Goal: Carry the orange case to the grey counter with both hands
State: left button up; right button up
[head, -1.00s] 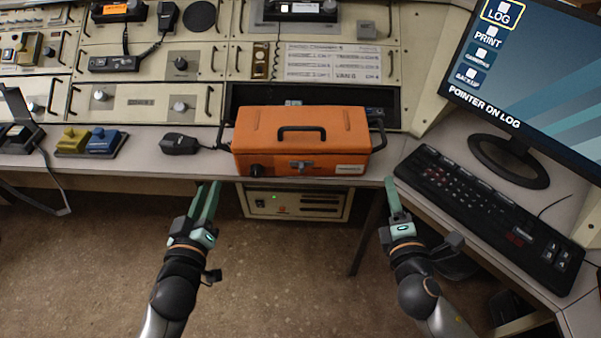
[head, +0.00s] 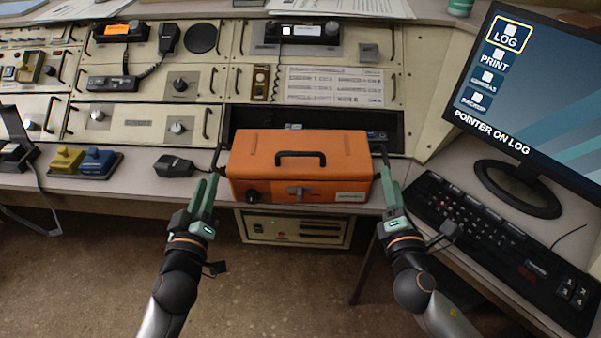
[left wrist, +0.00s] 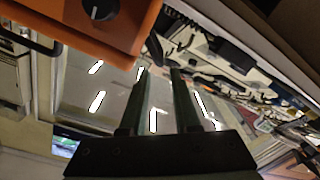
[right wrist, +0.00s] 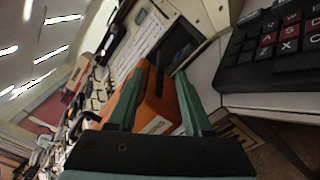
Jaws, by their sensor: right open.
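The orange case (head: 300,165) stands on the grey desk, with a black top handle (head: 300,155), a dark knob and a front latch. It has a dark side handle at each end. My left gripper (head: 208,188) is open and empty at the case's left end, just short of the left side handle (head: 216,158). In the left wrist view, this handle (left wrist: 156,45) lies beyond the fingertips. My right gripper (head: 391,190) is open by the right end. In the right wrist view, the right side handle (right wrist: 160,78) appears between its fingers; contact is unclear.
A keyboard (head: 480,230) and monitor (head: 540,90) stand close on the right. A black handset (head: 174,166) and a yellow-and-blue pedal unit (head: 85,161) lie left of the case. Console panels (head: 150,118) rise behind it. A dark recess (head: 245,117) opens directly behind the case.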

aim_at(214, 164)
pick_arm(q)
jog(key=w, duration=0.9)
jog(key=shift+w+d, duration=0.1)
jog(key=shift+d, duration=0.1)
pick_arm(e)
jog(key=w, duration=0.9)
jog(key=shift+w+d, duration=0.1)
jog(key=shift+d, duration=0.05)
pick_arm(q)
jog(key=c, duration=0.4)
pick_arm(e)
jog(key=c, duration=0.4)
pick_arm(q)
grip_shut()
pick_arm(e)
grip_shut()
pick_arm(q)
jog(key=shift+a+f, duration=0.1)
jog(key=shift+f, duration=0.05)
